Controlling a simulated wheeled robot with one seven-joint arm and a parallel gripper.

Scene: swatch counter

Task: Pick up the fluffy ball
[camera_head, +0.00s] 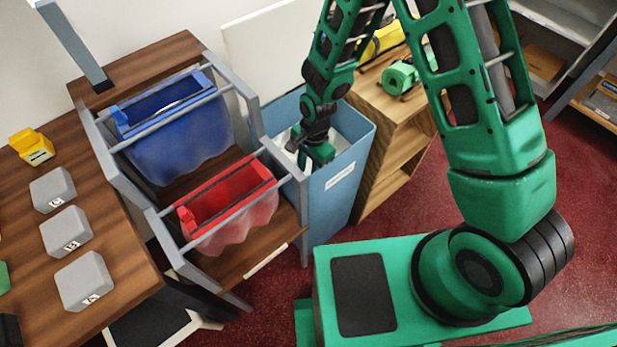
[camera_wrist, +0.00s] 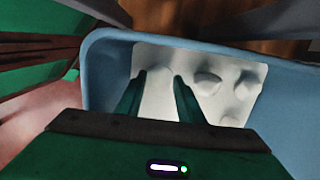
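I cannot make out a distinct fluffy ball in either view. White, lumpy contents (camera_wrist: 222,82) lie inside the blue bin, and whether one of the lumps is the ball I cannot tell. The tall blue bin (camera_head: 338,200) stands in the middle of the head view, and its rim (camera_wrist: 102,62) shows in the wrist view. My gripper (camera_wrist: 160,76) points down into the bin with its two green fingers apart. Only white surface shows between and beyond them. In the head view my gripper (camera_head: 314,158) is at the bin's opening, hiding part of the inside.
Left of the bin, a grey rack holds a blue container (camera_head: 180,135) and a red container (camera_head: 232,210). Grey lettered blocks (camera_head: 66,231) and a yellow object (camera_head: 32,147) sit on the wooden counter. A wooden shelf unit (camera_head: 395,145) stands close right of the bin.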

